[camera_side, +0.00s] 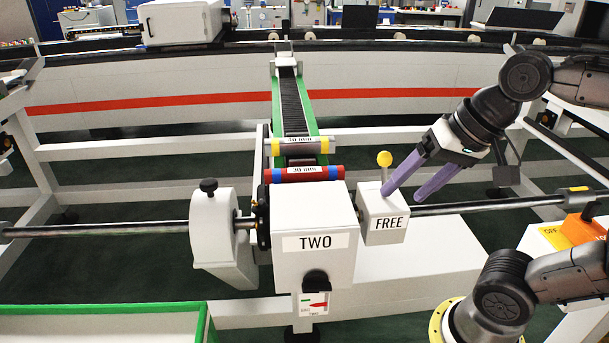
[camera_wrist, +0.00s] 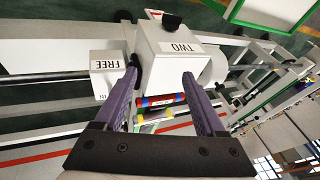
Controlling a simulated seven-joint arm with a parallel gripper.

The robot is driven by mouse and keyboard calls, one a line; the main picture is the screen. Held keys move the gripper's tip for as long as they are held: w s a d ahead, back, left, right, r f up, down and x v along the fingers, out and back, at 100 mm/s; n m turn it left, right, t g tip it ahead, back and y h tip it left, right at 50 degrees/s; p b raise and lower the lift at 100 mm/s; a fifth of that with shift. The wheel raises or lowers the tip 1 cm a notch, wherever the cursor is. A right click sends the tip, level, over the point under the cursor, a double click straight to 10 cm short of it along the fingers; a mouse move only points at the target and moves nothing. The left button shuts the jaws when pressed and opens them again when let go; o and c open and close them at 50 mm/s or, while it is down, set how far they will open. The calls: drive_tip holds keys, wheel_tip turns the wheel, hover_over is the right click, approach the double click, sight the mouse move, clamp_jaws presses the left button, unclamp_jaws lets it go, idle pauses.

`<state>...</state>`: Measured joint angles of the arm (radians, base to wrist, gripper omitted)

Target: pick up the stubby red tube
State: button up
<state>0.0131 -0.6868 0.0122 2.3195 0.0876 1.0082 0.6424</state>
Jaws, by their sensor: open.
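A red tube (camera_side: 285,175) with a blue band and a "30 mm" label lies crosswise at the near end of the green-edged conveyor, just behind the box marked TWO. It also shows in the wrist view (camera_wrist: 174,99), between my fingers in the picture. A grey tube (camera_side: 303,147) with yellow ends and a "40 mm" label lies parallel behind it. My gripper (camera_side: 401,196) has purple fingers, apart and empty. In the side view it is right of both tubes, angled down, its tips overlapping the FREE box in the picture. The red tube's underside is hidden.
The white TWO box (camera_side: 312,215) stands in front of the tubes. The FREE box (camera_side: 383,222) with a yellow knob (camera_side: 384,159) stands to its right. A horizontal bar (camera_side: 480,205) runs through the station. A green-rimmed tray (camera_side: 100,310) is at front left.

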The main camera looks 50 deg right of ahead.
drive_tip(key=w+r+m, duration=0.6)
drive_tip(key=w+m, duration=0.3)
drive_tip(key=m+g+y, duration=0.2)
drive_tip(key=m, duration=0.8)
hover_over(304, 170)
drive_tip(key=s+d, duration=0.2)
drive_tip(key=f, duration=1.4)
drive_tip(key=shift+s+f, duration=0.2)
drive_tip(key=shift+x, duration=2.85)
drive_tip(key=shift+w+r, duration=0.1)
drive_tip(key=shift+w, duration=0.05)
drive_tip(key=shift+c, duration=0.3)
clamp_jaws()
